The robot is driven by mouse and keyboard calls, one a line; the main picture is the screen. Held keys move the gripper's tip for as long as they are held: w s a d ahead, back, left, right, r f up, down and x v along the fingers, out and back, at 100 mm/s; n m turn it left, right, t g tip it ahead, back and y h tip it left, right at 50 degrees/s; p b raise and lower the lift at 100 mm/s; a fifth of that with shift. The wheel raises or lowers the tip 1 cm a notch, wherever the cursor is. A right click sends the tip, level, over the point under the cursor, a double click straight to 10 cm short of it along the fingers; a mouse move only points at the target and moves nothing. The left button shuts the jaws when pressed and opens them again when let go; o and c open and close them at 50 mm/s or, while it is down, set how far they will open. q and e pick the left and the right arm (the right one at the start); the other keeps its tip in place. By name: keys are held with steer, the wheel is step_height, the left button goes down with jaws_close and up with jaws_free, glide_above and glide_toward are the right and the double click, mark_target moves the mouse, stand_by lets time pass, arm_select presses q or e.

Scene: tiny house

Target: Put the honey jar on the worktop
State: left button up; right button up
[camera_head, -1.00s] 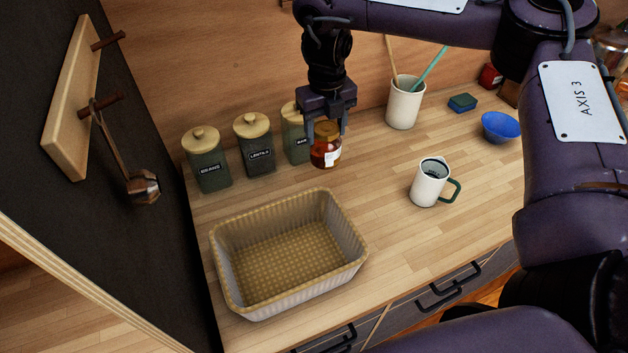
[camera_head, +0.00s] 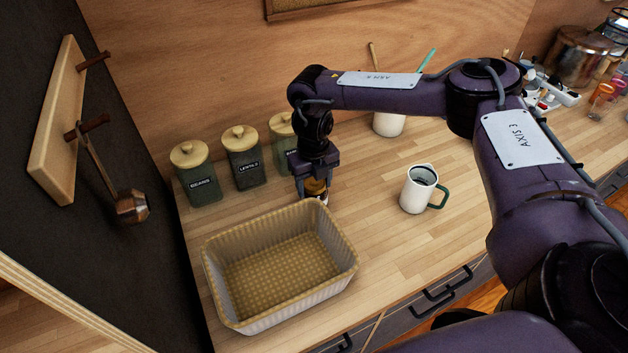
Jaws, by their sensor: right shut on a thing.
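The honey jar (camera_head: 316,187) is amber with a pale label. It is mostly hidden by my right gripper (camera_head: 315,188), which is shut on it from above. The jar is just behind the back right corner of the basket (camera_head: 345,283); its lower part is partly hidden by the rim. The worktop (camera_head: 385,250) is light wood. I cannot tell whether the jar's base touches it. My left gripper is out of view.
Three green canisters with wooden lids, including the beans canister (camera_head: 198,180), stand behind on the left. A white mug (camera_head: 418,190) with a green handle stands to the right. A utensil pot (camera_head: 389,124) is behind my arm. Worktop between basket and mug is clear.

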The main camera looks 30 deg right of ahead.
steer(key=shift+f, duration=0.1)
steer(key=o, duration=1.3)
